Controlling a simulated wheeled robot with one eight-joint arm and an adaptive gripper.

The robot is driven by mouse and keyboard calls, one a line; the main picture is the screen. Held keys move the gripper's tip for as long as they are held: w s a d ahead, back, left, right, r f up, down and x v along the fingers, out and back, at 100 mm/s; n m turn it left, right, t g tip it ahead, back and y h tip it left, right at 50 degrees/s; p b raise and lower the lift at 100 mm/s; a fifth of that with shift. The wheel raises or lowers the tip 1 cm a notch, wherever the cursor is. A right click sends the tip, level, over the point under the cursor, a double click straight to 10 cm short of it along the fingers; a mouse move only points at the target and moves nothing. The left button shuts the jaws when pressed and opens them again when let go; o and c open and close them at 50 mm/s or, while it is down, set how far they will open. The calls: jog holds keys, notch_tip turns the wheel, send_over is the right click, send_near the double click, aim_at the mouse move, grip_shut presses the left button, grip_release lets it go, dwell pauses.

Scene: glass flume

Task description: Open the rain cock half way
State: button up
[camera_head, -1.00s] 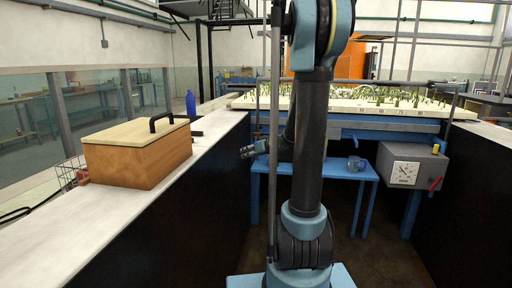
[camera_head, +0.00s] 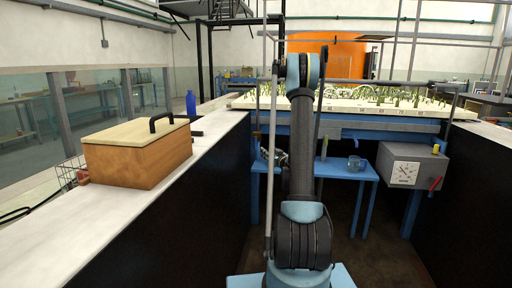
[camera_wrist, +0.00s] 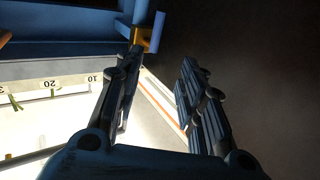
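I cannot tell for sure which part is the rain cock. In the wrist view a brass fitting (camera_wrist: 146,40) with a blue lever-like piece (camera_wrist: 158,30) sits by the blue frame, just beyond the left fingertip; whether they touch is unclear. My gripper (camera_wrist: 160,62) is open, with dark space and a pale strip between its fingers. In the head view my gripper (camera_head: 275,156) is small, partly hidden by my arm, near the left end of the blue stand. The brass fitting cannot be made out there.
The planted bed (camera_head: 400,112) has a numbered edge (camera_wrist: 50,85). A grey dial box (camera_head: 412,166) with a red lever (camera_head: 436,184) hangs at right. A mug (camera_head: 355,163) stands on the blue table (camera_head: 345,174). A wooden box (camera_head: 140,158) sits on the left wall top (camera_head: 60,227).

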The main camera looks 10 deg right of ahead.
aim_at(256, 143)
jog(key=x, duration=1.7)
jog(key=shift+w+d+f, duration=0.2)
jog(key=shift+w+d, duration=0.05)
jog(key=shift+w, duration=0.1)
grip_shut()
jog(key=shift+w, duration=0.1)
